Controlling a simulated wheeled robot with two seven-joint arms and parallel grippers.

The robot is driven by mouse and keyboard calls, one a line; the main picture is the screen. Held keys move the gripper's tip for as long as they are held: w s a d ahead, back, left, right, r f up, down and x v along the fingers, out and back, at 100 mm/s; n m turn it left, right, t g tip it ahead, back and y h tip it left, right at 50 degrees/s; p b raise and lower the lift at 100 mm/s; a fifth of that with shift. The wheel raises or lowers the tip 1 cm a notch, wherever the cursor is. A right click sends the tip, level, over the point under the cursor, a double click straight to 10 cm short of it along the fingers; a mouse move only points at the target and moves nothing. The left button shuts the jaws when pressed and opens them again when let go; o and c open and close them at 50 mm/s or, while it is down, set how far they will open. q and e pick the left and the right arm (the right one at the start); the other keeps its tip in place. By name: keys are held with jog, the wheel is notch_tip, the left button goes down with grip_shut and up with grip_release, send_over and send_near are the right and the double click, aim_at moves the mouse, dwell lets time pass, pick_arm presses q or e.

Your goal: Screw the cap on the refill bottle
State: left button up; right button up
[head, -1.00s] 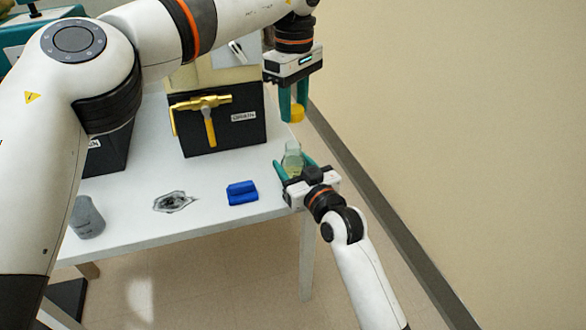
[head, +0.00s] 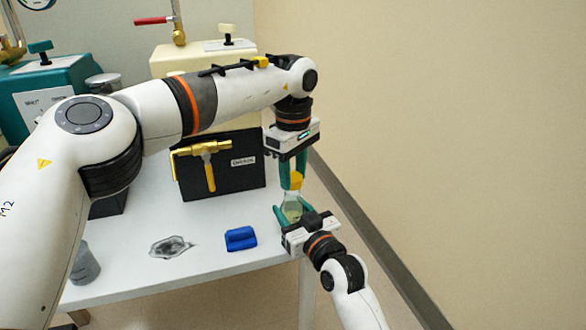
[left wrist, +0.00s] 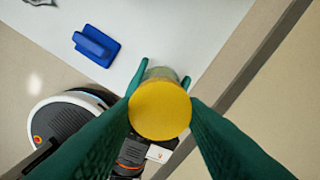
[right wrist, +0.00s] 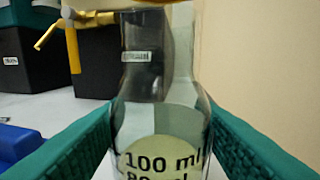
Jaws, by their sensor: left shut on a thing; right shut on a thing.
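The yellow cap (head: 296,180) is held between the green fingers of my left gripper (head: 292,172), which points straight down. In the left wrist view the cap (left wrist: 160,110) is a round disc between the fingertips, hiding most of the bottle below. The clear refill bottle (head: 293,208) stands upright in my right gripper (head: 293,214), directly under the cap. In the right wrist view the bottle (right wrist: 160,125) shows a "100 ml" mark between the fingers. The cap's edge shows at the top of that view, right at the bottle's mouth. I cannot tell whether they touch.
A grey container (head: 84,265) stands at the left. A dark box with a yellow valve (head: 228,165) stands behind. The wall is close on the right.

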aim_at(292, 183)
pick_arm(q)
jog(key=shift+f, duration=0.9)
jog(key=shift+f, duration=0.55)
jog(key=m, duration=0.9)
jog(key=shift+a+m, duration=0.1)
jog(key=shift+m, duration=0.3)
jog(key=m, duration=0.7)
